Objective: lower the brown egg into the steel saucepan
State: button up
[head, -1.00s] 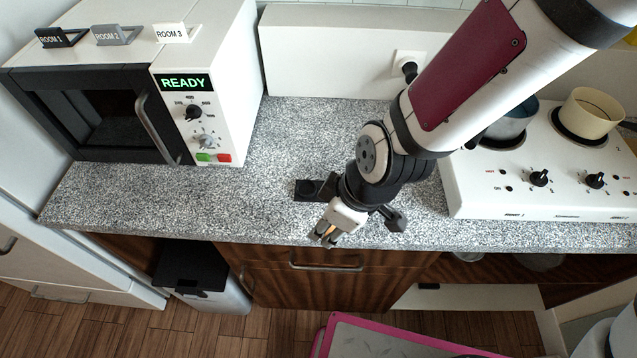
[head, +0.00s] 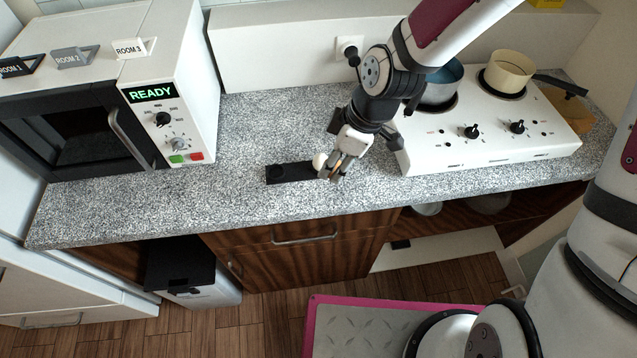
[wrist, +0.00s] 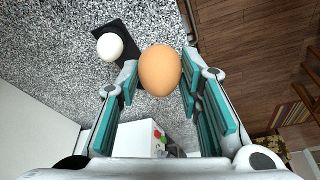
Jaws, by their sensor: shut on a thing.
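The brown egg (wrist: 160,70) is between the two fingers of my gripper (wrist: 160,82) in the wrist view; the fingers are shut on it. In the head view my gripper (head: 338,168) is over the front part of the counter, near the right end of a black holder (head: 292,172). The egg is hard to make out there. The steel saucepan (head: 441,88), bluish inside, stands on the left plate of the white hob, right of and behind my gripper. My arm hides part of it.
A white egg (wrist: 110,46) is at the black holder, close to my gripper. A cream pan (head: 510,70) stands on the hob's (head: 480,150) right plate. A microwave (head: 110,100) reading READY is at left. Counter between microwave and holder is clear.

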jog(key=w+d+r+b, duration=0.4)
jog(key=w+d, duration=0.4)
jog(key=w, duration=0.3)
jog(key=w+d+r+b, duration=0.3)
jog(key=w+d, duration=0.6)
jog(key=w, duration=0.3)
jog(key=w+d+r+b, duration=0.4)
jog(key=w+d+r, duration=0.1)
jog(key=w+d, duration=0.4)
jog(key=shift+w+r+b, duration=0.3)
jog(key=shift+w+b, duration=0.05)
jog(key=shift+w, duration=0.95)
jog(key=shift+f, duration=4.95)
jog(key=shift+f, duration=1.15)
